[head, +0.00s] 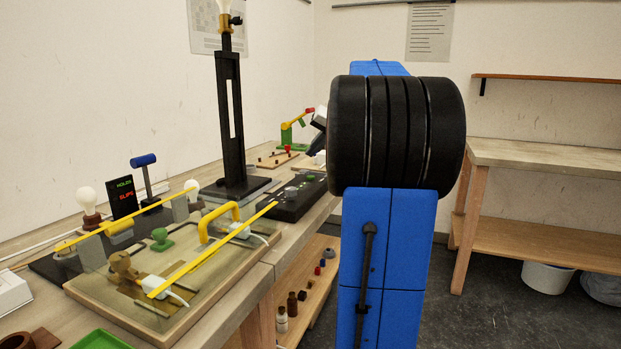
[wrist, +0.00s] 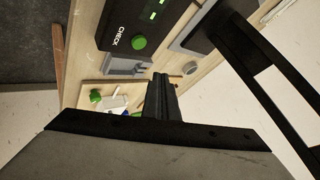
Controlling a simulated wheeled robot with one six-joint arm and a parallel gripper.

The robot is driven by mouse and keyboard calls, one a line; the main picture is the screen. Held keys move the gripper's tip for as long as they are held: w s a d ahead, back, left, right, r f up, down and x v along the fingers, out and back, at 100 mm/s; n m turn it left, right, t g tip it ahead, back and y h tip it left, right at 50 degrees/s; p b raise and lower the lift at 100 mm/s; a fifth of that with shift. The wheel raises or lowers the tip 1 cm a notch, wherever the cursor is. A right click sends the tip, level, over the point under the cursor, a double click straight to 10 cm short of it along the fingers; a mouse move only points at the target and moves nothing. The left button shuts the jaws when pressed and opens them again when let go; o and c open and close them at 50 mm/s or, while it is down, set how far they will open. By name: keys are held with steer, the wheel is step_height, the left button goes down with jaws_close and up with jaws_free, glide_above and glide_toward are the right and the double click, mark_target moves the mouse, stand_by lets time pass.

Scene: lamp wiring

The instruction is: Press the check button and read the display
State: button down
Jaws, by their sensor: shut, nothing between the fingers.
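In the wrist view a black box marked CHECK carries a round green button (wrist: 138,42), with small lit green bars beside it. My gripper (wrist: 158,80) is shut and empty. Its fingertips appear below the button in the picture and apart from it. A small black display (head: 122,197) stands on the left of the bench, with a green line of text above a red one. The lettering is too small to read surely. A black panel (head: 295,196) lies on the bench left of my arm.
A tall black lamp stand (head: 230,125) rises behind the board; black bars (wrist: 262,65) cross the wrist view's right. A wooden board (head: 190,318) holds yellow bars, a yellow handle (head: 218,222) and white plugs. A side bench (head: 545,155) stands at right.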

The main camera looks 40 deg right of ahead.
mark_target(313, 177)
steer(key=shift+f, duration=2.55)
steer(key=shift+f, duration=0.35)
steer(key=shift+f, duration=0.4)
stand_by(0.8)
steer(key=shift+r, duration=0.8)
steer(key=shift+r, duration=0.1)
steer(key=shift+r, duration=2.4)
